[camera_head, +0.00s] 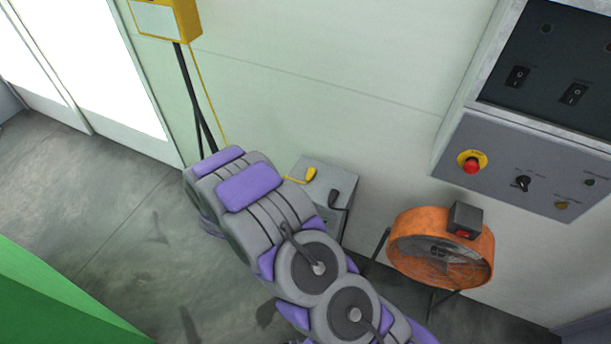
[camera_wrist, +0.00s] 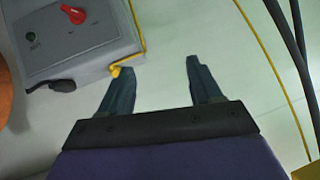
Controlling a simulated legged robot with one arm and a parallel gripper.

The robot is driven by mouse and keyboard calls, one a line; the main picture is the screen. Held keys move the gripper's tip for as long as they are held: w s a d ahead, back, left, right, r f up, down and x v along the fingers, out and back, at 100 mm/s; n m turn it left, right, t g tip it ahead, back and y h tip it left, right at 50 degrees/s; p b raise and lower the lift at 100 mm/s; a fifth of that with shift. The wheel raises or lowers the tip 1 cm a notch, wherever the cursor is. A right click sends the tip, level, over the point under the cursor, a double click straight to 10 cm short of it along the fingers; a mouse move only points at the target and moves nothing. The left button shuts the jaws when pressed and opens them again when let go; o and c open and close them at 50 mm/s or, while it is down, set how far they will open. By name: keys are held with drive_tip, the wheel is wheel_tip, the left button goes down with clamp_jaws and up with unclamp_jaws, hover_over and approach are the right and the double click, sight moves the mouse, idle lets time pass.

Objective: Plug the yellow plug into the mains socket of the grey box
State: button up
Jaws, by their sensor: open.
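The grey box (camera_head: 332,177) stands against the wall; it fills the upper left of the wrist view (camera_wrist: 50,62). The yellow plug (camera_head: 307,176) is at the box's top with its yellow cord trailing left. In the wrist view the yellow plug (camera_wrist: 117,71) is at the box's edge, close to my left fingertip. I cannot tell if they touch. My gripper (camera_wrist: 162,65) is open, with nothing visible between its fingers. In the head view my arm hides the gripper and part of the box. I cannot make out the mains socket.
A black plug (camera_head: 336,200) is at the box's front; it also shows in the wrist view (camera_wrist: 62,86). An orange fan (camera_head: 440,250) stands to the right. A control panel (camera_head: 520,165) is on the wall above it. A yellow wall box (camera_head: 165,20) hangs upper left.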

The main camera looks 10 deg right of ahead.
drive_tip(key=s+d+f+t+h, duration=0.2)
drive_tip(key=s+d+f+h, duration=0.15)
drive_tip(key=d, duration=0.45)
drive_tip(key=t+h+b, duration=0.1)
drive_tip(key=h+b, duration=0.1)
approach(307, 179)
drive_tip(key=d, duration=0.2)
drive_tip(key=w, duration=0.2)
drive_tip(key=w+f, duration=0.1)
drive_tip(key=w, duration=0.1)
drive_tip(key=shift+d+b, duration=0.1)
drive_tip(key=shift+b, duration=0.2)
drive_tip(key=shift+w, duration=0.35)
drive_tip(key=w+d+b, duration=0.1)
drive_tip(key=d, duration=0.1)
drive_tip(key=w+d+f, duration=0.1)
drive_tip(key=w+d, duration=0.1)
drive_tip(key=shift+b, duration=0.35)
drive_tip(key=shift+w+d, duration=0.2)
drive_tip(key=shift+w, duration=0.2)
drive_tip(key=shift+a, duration=0.5)
drive_tip(key=shift+c, duration=0.5)
drive_tip(key=shift+d, duration=0.4)
drive_tip(key=c, duration=0.6)
drive_tip(key=shift+a, duration=0.1)
drive_tip(key=c, duration=0.4)
drive_tip(key=shift+a, duration=0.15)
drive_tip(key=shift+c, duration=0.3)
